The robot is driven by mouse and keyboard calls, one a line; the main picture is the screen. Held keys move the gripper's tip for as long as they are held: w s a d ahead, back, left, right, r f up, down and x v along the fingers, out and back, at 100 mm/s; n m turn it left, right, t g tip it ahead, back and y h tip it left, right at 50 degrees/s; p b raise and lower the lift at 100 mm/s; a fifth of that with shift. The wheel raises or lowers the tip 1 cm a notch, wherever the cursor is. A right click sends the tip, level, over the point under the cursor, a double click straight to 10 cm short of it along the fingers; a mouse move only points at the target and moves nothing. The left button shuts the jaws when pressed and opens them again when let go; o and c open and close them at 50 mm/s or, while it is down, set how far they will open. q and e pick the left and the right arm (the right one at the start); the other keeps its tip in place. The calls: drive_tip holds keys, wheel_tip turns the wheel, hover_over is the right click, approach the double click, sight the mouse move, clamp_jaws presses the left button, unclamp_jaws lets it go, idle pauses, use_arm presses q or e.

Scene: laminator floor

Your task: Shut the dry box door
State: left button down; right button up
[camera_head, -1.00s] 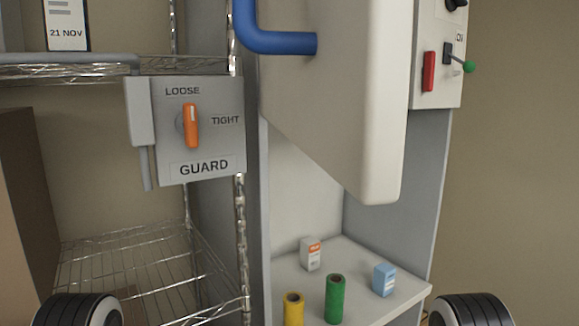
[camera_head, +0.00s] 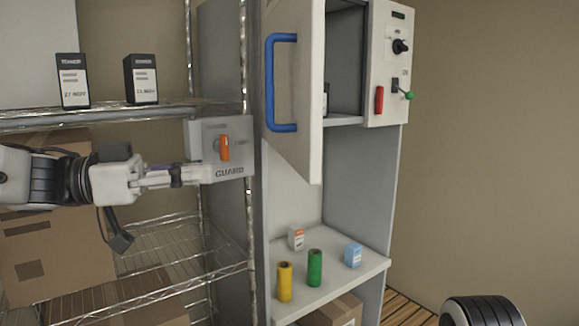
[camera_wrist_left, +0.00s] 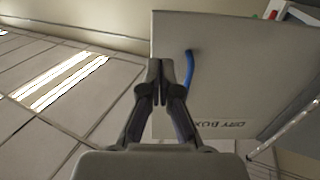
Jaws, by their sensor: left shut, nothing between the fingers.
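The dry box door (camera_head: 305,100) is a white panel with a blue bar handle (camera_head: 282,128). It stands open, swung out toward me, with the dark inside of the dry box (camera_head: 346,58) showing to its right. In the left wrist view the door (camera_wrist_left: 225,75) bears the words DRY BOX, and its blue handle (camera_wrist_left: 189,70) shows just beyond the fingertips. My left gripper (camera_head: 205,173) reaches in from the left, left of the door, in front of the guard panel. Its fingers (camera_wrist_left: 158,75) are together and empty; I cannot tell whether they touch the door.
The guard panel (camera_head: 235,150) with its orange knob hangs on the wire rack (camera_head: 140,113), which holds dark toner boxes (camera_head: 141,80). A control panel (camera_head: 393,80) is right of the opening. Yellow, green and small boxed items stand on the lower shelf (camera_head: 350,278).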

use_arm(q)
drive_tip(key=p, duration=0.3)
approach(308, 167)
drive_tip(key=p+x, duration=0.3)
drive_tip(key=x, duration=0.3)
drive_tip(key=shift+w+d+r, duration=0.15)
drive_tip(key=shift+w+d, duration=0.15)
drive_tip(key=shift+d, duration=0.3)
drive_tip(key=shift+s, duration=0.3)
drive_tip(key=shift+w, duration=0.2)
